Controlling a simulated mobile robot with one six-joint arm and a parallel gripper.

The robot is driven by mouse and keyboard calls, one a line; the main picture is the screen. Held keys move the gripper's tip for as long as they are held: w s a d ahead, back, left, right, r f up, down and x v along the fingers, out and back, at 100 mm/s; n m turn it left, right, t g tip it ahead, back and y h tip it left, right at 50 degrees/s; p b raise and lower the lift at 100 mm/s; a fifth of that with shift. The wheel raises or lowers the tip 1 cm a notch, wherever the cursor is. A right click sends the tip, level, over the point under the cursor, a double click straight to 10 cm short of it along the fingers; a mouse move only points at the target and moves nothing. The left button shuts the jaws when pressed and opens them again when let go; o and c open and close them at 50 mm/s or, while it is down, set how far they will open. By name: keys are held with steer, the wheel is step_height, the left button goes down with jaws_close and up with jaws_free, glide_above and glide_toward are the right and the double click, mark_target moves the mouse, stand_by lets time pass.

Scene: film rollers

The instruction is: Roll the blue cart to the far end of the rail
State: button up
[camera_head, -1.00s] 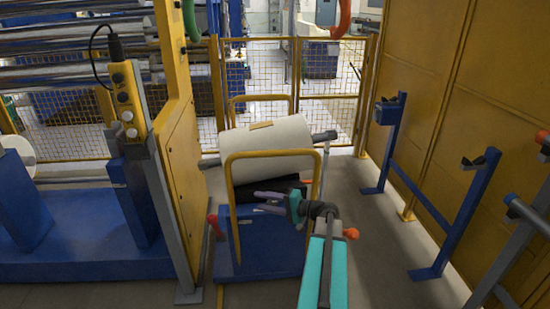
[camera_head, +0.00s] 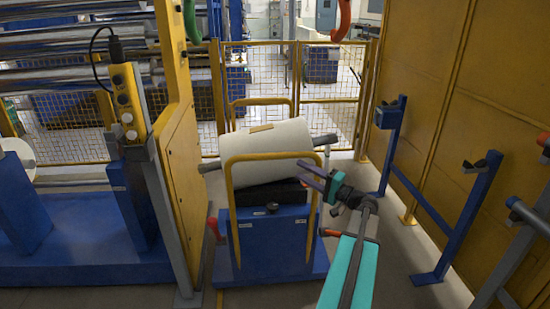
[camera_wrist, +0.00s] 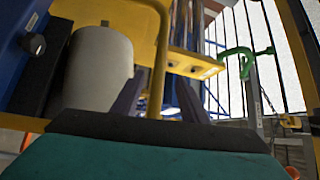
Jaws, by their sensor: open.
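The blue cart (camera_head: 270,237) stands on the floor in the middle of the head view, with a yellow hoop handle (camera_head: 229,190) at its near side and another at its far side. A large white roll (camera_head: 272,143) lies across the cart on a shaft, a little tilted. My gripper (camera_head: 307,171) is open and empty, at the right upright of the near handle. I cannot tell whether it touches the handle. In the wrist view the handle (camera_wrist: 161,60) runs close ahead of the fingers, with the white roll (camera_wrist: 98,68) to the left. The rail under the cart is mostly hidden.
A yellow machine frame (camera_head: 178,150) stands close on the cart's left. A yellow mesh fence (camera_head: 262,75) closes the back. Blue stands (camera_head: 464,215) line the yellow wall (camera_head: 450,100) on the right. Floor is clear between cart and stands.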

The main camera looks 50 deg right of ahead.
mark_target(275, 157)
steer(key=w, duration=0.4)
steer(key=w+r+p, duration=0.1)
steer(key=w, duration=0.4)
steer(key=w+a+p, duration=0.1)
steer(key=w, duration=0.3)
steer(key=shift+w+a+r, duration=0.1)
steer(key=shift+w+r, duration=0.1)
steer(key=shift+r, duration=0.2)
jaws_close()
